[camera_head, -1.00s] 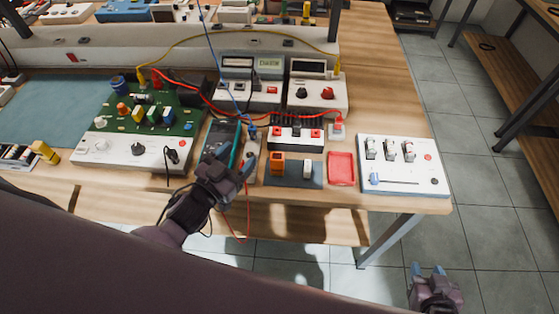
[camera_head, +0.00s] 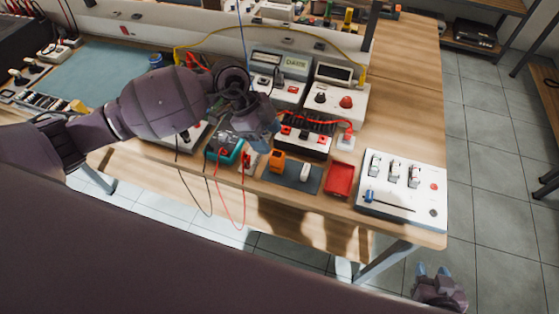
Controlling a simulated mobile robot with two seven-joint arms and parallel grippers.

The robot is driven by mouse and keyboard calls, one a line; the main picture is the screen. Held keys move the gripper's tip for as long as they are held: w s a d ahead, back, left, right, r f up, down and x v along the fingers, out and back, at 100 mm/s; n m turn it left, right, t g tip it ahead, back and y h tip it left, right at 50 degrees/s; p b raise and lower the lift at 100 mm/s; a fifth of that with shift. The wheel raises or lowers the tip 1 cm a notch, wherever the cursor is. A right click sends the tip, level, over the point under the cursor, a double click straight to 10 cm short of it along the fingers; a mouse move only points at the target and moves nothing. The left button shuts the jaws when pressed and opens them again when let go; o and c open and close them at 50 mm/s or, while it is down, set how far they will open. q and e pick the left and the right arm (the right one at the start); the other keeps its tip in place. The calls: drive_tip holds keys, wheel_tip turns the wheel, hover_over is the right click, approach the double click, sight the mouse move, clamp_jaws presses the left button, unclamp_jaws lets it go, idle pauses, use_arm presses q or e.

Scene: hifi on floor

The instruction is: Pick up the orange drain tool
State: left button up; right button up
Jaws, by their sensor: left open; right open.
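The orange drain tool (camera_head: 277,161) appears to be the small orange block on the left part of a dark mat (camera_head: 305,184) near the table's front edge. A small white block (camera_head: 304,172) stands to its right on the same mat. My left gripper (camera_head: 265,135) is open, pointing down, just behind and slightly left of the orange tool in the picture. I see no contact between them. My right gripper (camera_head: 432,270) is open and empty, low at the right, past the table's front edge over the floor.
A teal multimeter (camera_head: 224,150) with hanging red and black leads lies left of the mat. A red tray (camera_head: 339,180) and a white switch panel (camera_head: 402,189) are to the right. A black-and-white terminal unit (camera_head: 313,145) stands behind. Bare wood lies along the front edge.

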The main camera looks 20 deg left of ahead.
sight(277, 154)
use_arm(q)
drive_tip(key=shift+y, duration=0.5)
drive_tip(key=x, duration=0.3)
drive_tip(key=a+x, duration=0.1)
drive_tip(key=x, duration=0.1)
drive_tip(key=shift+w+f, duration=0.3)
drive_tip(key=shift+w, duration=0.05)
drive_tip(key=shift+w+x, duration=0.1)
drive_tip(key=shift+x, duration=1.15)
drive_tip(key=shift+w+x, duration=0.15)
drive_tip(key=shift+x, duration=1.1)
drive_tip(key=c, duration=1)
drive_tip(key=shift+r, duration=0.15)
